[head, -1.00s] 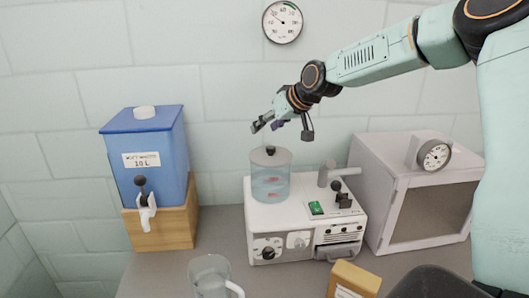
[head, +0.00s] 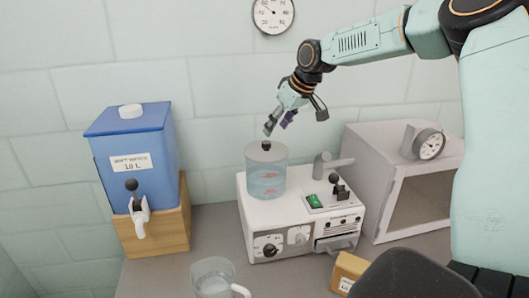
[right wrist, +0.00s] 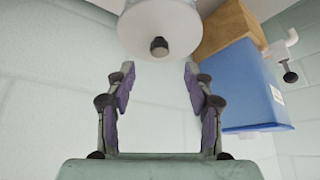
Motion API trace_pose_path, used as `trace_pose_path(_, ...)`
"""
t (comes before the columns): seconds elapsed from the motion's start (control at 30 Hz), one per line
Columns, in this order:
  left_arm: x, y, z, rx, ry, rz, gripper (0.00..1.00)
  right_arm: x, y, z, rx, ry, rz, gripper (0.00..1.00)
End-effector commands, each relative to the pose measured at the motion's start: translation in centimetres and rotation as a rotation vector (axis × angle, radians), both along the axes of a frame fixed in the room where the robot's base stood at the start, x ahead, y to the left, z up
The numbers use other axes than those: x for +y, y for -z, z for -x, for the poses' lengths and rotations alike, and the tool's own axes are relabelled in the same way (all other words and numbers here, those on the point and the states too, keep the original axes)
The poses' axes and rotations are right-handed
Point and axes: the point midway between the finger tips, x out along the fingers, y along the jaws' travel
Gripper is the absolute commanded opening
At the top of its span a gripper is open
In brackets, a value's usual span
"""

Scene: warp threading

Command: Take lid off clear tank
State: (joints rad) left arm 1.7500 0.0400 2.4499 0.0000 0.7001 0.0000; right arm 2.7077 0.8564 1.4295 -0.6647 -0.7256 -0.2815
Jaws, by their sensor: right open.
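The clear tank (head: 266,179) stands upright on the back left of the white machine, with water and reddish marks in it. Its grey lid (head: 266,154) is on top, with a dark knob (head: 266,145) at the centre. My right gripper (head: 279,126) is open and empty, a little above the knob and slightly to its right. In the right wrist view the pale round lid (right wrist: 176,22) and its dark knob (right wrist: 159,47) lie beyond the spread fingertips (right wrist: 159,72), apart from them. My left gripper is not in view.
A blue water dispenser (head: 155,158) on a wooden stand (head: 180,225) is at the left. The white machine (head: 258,222) has a tap (head: 322,165). A white oven-like box (head: 375,165) stands right. A clear jug (head: 212,278) and a tan box (head: 347,270) are in front.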

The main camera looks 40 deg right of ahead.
Motion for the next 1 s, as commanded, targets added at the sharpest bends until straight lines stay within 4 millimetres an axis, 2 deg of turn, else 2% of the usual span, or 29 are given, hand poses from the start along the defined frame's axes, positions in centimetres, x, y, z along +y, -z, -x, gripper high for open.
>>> trace_pose_path(0.43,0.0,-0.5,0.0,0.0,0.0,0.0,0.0,0.1,2.9,-1.9,0.002,-0.002,0.003,0.53)
trace_pose_path(0.73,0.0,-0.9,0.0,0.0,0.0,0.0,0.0,0.1,5.9,-3.8,0.003,-0.003,0.004,0.53)
trace_pose_path(1.0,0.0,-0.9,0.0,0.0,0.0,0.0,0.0,0.2,6.6,-4.3,-0.001,-0.004,0.003,0.53)
